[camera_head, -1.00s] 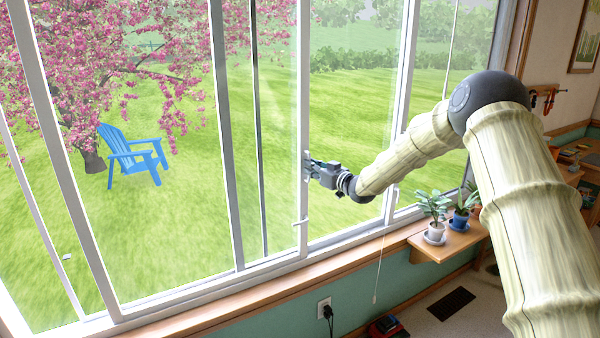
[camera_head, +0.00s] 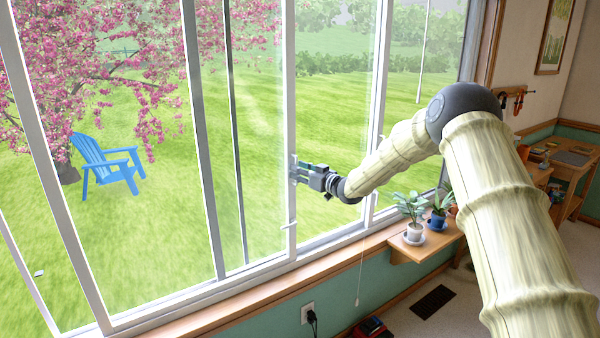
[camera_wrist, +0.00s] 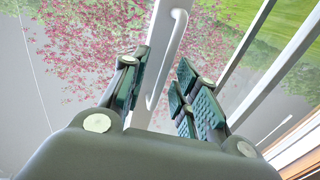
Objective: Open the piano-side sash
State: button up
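The sash has a white upright stile (camera_head: 291,110) in the head view, with a slim white handle (camera_wrist: 172,57) seen in the wrist view. My gripper (camera_head: 296,171) is at the stile, about midway up the window. In the wrist view my gripper (camera_wrist: 163,82) has its two green-padded fingers apart, one on either side of the handle. The handle runs between them, with a gap showing at the right finger. Whether the left finger touches it, I cannot tell. A small white latch (camera_head: 289,226) sits lower on the stile.
A wooden sill (camera_head: 270,296) runs below the window. A small shelf (camera_head: 425,247) with potted plants (camera_head: 413,209) stands under my arm at the right. A pull cord (camera_head: 360,270) hangs below the window. The blue chair (camera_head: 105,163) and lawn are outside the glass.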

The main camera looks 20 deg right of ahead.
jog(key=v, duration=1.2)
dwell(0.4)
jog(key=s+a+f+m+g+h, duration=0.15)
jog(key=s+a+f, duration=0.25)
jog(key=s+f, duration=0.55)
jog(key=s+a+f+m+g+h, duration=0.1)
jog(key=s+a+f+g, duration=0.3)
jog(key=f, duration=1)
jog(key=s+a+f+m+g+h, duration=0.15)
jog(key=s+a+f, duration=0.35)
jog(key=s+f, duration=0.5)
jog(key=s+a+f+m+g+h, duration=0.1)
jog(key=s+a+f+g+h, duration=0.1)
jog(key=s+f, duration=0.75)
jog(key=s+f+g+h, duration=0.1)
jog(key=s+f+g, duration=0.1)
jog(key=s, duration=1.3)
jog(key=s+f+g+h, duration=0.1)
jog(key=s+f+g, duration=0.2)
jog(key=s, duration=1.3)
jog(key=shift+s+a+f+m+g, duration=0.2)
jog(key=shift+s+f+m+g, duration=0.15)
jog(key=shift+g, duration=0.65)
jog(key=shift+w+r, duration=0.1)
jog(key=shift+c, duration=0.3)
